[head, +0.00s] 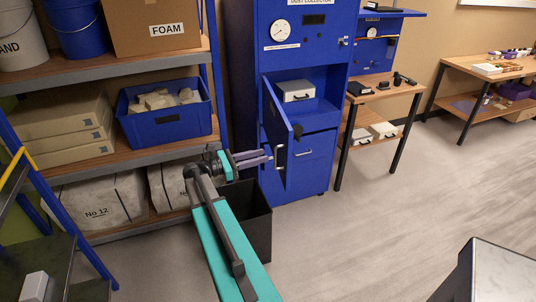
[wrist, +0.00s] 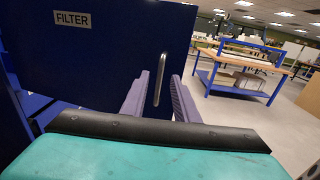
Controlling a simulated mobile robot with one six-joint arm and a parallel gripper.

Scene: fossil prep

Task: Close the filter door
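The filter door (head: 273,118) is a blue panel on the dust collector cabinet (head: 300,50), and it stands swung open toward me. Its inner compartment shows a light grey box (head: 295,90) with a handle. In the wrist view the filter door (wrist: 100,50) fills the upper left, with a FILTER label. The door's silver bar handle (head: 281,155) is upright. My gripper (head: 269,157) is at the handle, its fingers apart. In the wrist view the handle (wrist: 160,78) shows between the two purple-grey fingers of my gripper (wrist: 164,77); contact cannot be told.
A dark open bin (head: 258,225) stands on the floor below my arm. A shelf rack (head: 150,155) with a blue crate (head: 168,124) is close on the left. A wooden workbench (head: 385,88) stands right of the cabinet.

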